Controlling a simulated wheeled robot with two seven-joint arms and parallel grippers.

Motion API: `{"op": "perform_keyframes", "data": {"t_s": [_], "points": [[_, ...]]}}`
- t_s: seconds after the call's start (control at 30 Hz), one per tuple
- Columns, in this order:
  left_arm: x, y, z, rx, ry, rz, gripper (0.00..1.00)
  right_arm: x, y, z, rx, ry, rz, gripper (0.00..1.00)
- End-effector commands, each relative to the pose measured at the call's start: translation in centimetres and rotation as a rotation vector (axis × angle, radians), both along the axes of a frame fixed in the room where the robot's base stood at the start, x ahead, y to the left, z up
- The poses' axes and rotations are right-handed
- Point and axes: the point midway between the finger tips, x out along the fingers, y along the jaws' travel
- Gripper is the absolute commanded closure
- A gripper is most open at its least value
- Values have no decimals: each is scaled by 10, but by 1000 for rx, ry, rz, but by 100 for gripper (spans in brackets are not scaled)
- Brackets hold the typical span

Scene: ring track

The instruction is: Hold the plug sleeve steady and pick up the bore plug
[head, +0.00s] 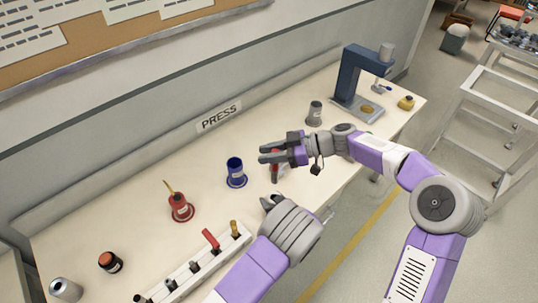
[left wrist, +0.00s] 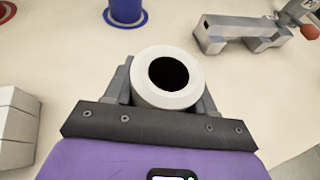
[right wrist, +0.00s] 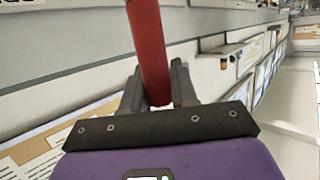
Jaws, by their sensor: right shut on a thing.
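The plug sleeve (left wrist: 142,83) is a pale grey ring with a dark, empty-looking bore, seen from above in the left wrist view. My left gripper (left wrist: 163,95) has a finger on each side of it, closed against its wall. In the head view my left gripper (head: 272,202) points at the table, and my wrist hides the sleeve. My right gripper (head: 263,155) is level above the table, beyond the left one. It is shut on a red rod, the bore plug by its look (right wrist: 149,45), which also shows below the fingers in the head view (head: 275,168). Its lower end is unclear.
A blue cup (head: 236,172) and a red container (head: 181,207) stand to the left. A white rack (head: 190,273) with several upright pieces lies in front. A grey cylinder (head: 314,113) and a blue press (head: 350,85) stand at the back right.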

Motion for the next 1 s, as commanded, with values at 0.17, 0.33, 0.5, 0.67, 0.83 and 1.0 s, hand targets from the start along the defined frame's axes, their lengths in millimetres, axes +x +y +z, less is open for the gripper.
{"op": "perform_keyframes", "data": {"t_s": [0.17, 0.33, 0.5, 0.67, 0.83, 1.0], "points": [[0, 0, 0, 0, 0, 0, 19, 0, 0, 0, 1, 0, 0, 100], [0, 0, 0, 0, 0, 0, 15, 0, 0, 0, 1, 0, 0, 100], [-1, -1, 1, 0, 0, -1, 15, 0, 0, 0, 1, 0, 0, 100], [-16, -9, 8, -2, 0, -1, 15, 0, 0, 0, 1, 0, 0, 100], [-46, -25, 22, -1, -1, -4, 15, 0, 0, 0, 1, 0, 0, 100], [-74, -39, 35, -1, 1, -4, 15, 0, 0, 0, 1, 0, 0, 100]]}}
